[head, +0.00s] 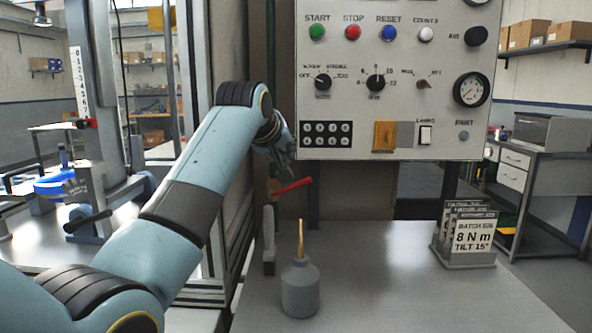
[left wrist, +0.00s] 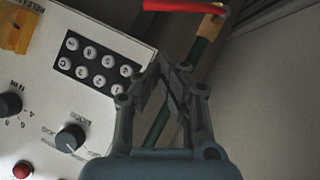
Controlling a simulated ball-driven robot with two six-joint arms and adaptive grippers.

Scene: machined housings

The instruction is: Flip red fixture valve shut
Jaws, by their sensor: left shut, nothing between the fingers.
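The red valve handle (head: 293,187) sticks out to the right from a brass-coloured valve body (head: 273,188), below the control panel's lower left corner. It tilts slightly upward to the right. In the left wrist view the red handle (left wrist: 182,6) lies along the top edge, partly cut off, with the brass-coloured body (left wrist: 211,22) beside it on a green pipe (left wrist: 198,50). My left gripper (head: 287,168) is just above the handle in the head view. Its fingers (left wrist: 173,72) are shut and empty, with a visible gap to the handle in the wrist view. My right gripper is not in view.
The control panel (head: 440,130) with buttons and knobs stands close to my left gripper's right. A grey oil can (head: 300,288) with a thin spout stands on the bench (head: 370,270) below. Sign cards (head: 472,236) stand at the right. The bench between them is clear.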

